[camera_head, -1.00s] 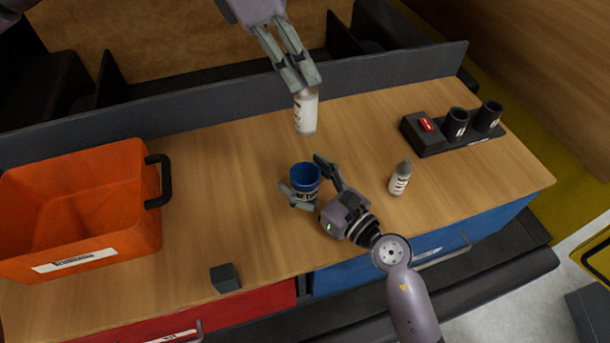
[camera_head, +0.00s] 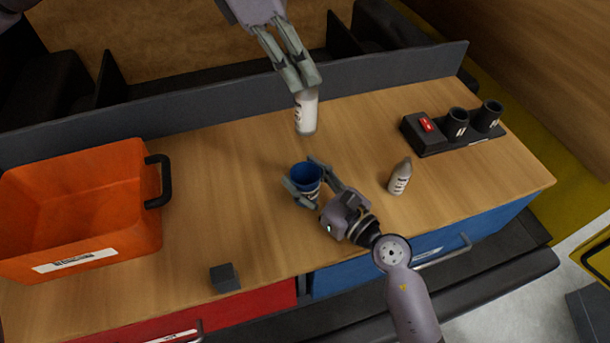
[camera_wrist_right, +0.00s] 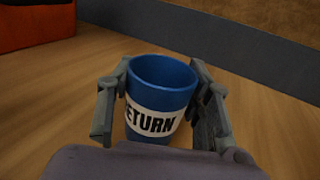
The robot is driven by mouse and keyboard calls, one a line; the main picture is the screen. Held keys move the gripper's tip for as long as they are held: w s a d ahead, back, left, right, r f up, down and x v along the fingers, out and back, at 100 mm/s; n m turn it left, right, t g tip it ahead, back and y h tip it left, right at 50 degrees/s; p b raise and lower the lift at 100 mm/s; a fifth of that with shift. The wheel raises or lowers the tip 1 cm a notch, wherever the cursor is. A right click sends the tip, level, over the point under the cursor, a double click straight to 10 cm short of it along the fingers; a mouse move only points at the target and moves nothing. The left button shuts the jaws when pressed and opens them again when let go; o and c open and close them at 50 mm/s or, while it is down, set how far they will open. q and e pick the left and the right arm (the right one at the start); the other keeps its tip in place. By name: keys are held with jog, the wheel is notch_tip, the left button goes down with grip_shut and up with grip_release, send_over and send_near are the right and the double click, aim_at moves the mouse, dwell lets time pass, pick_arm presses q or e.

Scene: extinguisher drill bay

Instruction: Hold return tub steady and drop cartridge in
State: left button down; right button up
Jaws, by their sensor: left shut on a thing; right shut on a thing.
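The return tub (camera_head: 306,174) is a small blue cup standing upright on the wooden bench. In the right wrist view the tub (camera_wrist_right: 160,113) carries a white label reading "RETURN", partly cut off, and looks empty as far as I can see inside. My right gripper (camera_head: 306,186) is shut on it, one finger on each side. My left gripper (camera_head: 305,86) is shut on the top of a white cartridge (camera_head: 306,112). The cartridge hangs upright, behind the tub in the head view. Its upper end is hidden between the fingers.
A second white bottle with a grey tip (camera_head: 399,177) stands right of the tub. An orange crate (camera_head: 130,225) is at left, a small dark block (camera_head: 225,277) at the front edge. A black holder with a red switch (camera_head: 427,125) and two cups is at back right.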

aim_at(300, 130)
pick_arm(q)
jog(key=shift+f, duration=6.2)
jog(key=c, duration=1.5)
grip_release()
jog(key=shift+c, duration=0.2)
jog(key=v, duration=1.2)
pick_arm(e)
jog(key=o, duration=1.4)
jog(key=shift+c, duration=0.2)
